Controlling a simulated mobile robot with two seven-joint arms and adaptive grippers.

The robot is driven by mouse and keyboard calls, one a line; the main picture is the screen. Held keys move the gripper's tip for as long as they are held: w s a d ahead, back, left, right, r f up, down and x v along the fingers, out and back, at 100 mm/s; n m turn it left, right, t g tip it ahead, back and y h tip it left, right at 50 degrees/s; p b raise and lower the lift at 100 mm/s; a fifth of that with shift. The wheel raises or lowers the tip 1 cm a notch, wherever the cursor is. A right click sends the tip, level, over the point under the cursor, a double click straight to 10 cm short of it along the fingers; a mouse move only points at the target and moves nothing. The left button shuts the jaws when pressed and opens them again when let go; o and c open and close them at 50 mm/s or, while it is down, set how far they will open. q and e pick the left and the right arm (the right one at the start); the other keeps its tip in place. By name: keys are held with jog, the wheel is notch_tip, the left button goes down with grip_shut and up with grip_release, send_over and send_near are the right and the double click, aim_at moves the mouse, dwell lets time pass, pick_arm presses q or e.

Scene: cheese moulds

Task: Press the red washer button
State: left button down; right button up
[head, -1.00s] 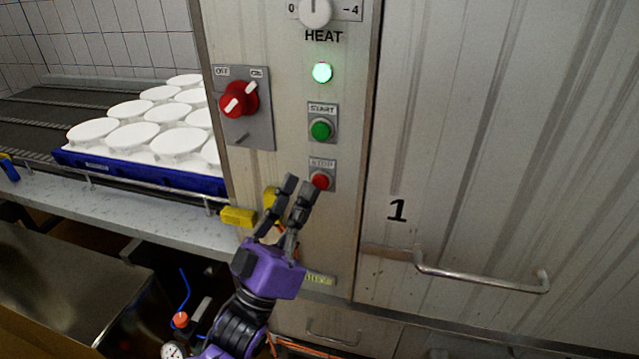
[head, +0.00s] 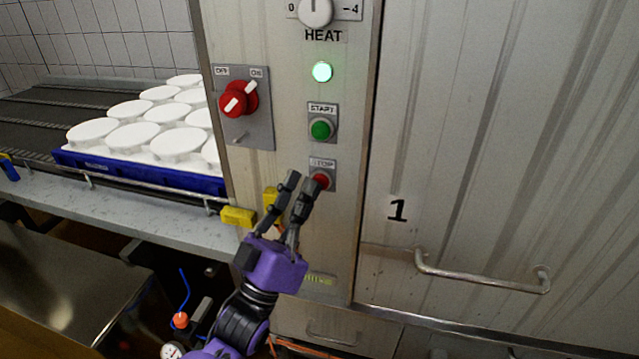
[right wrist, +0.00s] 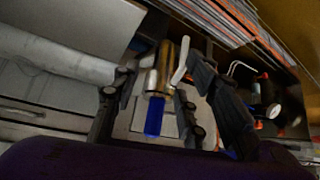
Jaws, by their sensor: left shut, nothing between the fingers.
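The red button (head: 323,180) sits on a small plate marked STOP, low on the steel control panel (head: 295,235) in the head view. My left gripper (head: 301,184) is shut and empty, just in front of the panel. Its right fingertip overlaps the left part of the red button; I cannot tell whether it touches.
Above the red button are a green START button (head: 320,129), a lit green lamp (head: 322,72) and a HEAT knob (head: 316,11). A red rotary switch (head: 238,99) is to the left. A blue tray (head: 140,174) holds white moulds. A door handle (head: 480,280) juts out right.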

pick_arm(q)
jog(key=shift+w, duration=0.1)
pick_arm(e)
jog(key=shift+w, duration=0.15)
pick_arm(q)
jog(key=shift+w+d, duration=0.1)
jog(key=shift+w, duration=0.1)
pick_arm(e)
jog(key=shift+w+a+r, duration=0.1)
jog(key=shift+w, duration=0.25)
jog(key=shift+s, duration=0.45)
pick_arm(q)
jog(key=s+a+p, duration=0.1)
jog(key=s+a, duration=0.1)
jog(key=s, duration=0.4)
jog(key=shift+s, duration=0.2)
pick_arm(e)
jog(key=shift+w+r, duration=0.75)
jog(key=shift+r, duration=0.3)
